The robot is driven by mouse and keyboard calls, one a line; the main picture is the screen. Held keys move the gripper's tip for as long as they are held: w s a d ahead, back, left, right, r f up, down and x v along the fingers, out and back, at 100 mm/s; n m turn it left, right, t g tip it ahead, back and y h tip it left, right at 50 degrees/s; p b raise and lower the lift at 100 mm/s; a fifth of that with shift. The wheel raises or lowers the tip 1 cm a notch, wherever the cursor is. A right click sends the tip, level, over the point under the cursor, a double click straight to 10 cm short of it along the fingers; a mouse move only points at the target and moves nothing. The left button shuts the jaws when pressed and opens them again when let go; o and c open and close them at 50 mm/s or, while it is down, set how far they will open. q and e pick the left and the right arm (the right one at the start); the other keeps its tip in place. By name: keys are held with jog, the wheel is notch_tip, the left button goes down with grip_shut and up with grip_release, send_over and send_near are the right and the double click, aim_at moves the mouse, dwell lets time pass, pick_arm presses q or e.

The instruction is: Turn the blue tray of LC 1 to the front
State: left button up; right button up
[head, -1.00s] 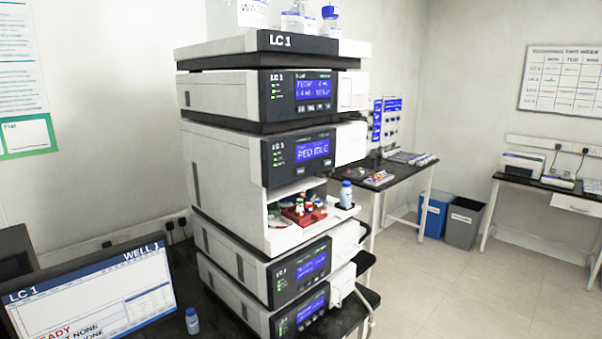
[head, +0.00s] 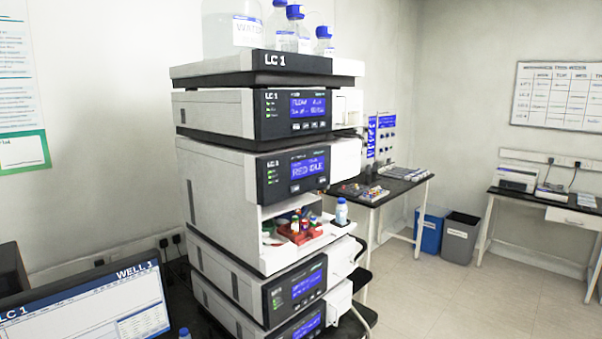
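The LC 1 stack (head: 215,205) stands in the middle of the head view. Its third module from the top has an open bay (head: 285,260) below a display (head: 293,174) that seems to read RED IDLE. In the bay, a red tray (head: 297,238) with several small capped vials faces the front. A bit of green (head: 270,240) shows at the bay's left, and small blue parts show behind the red tray. I cannot tell whether these are the blue tray or vial caps. Neither of my grippers is in view.
A blue-capped bottle (head: 341,212) stands on a ledge right of the bay. Large bottles (head: 235,28) stand on top of the stack. A monitor (head: 85,305) is at the lower left. Side benches (head: 395,187) and bins (head: 461,238) stand behind, with clear floor at right.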

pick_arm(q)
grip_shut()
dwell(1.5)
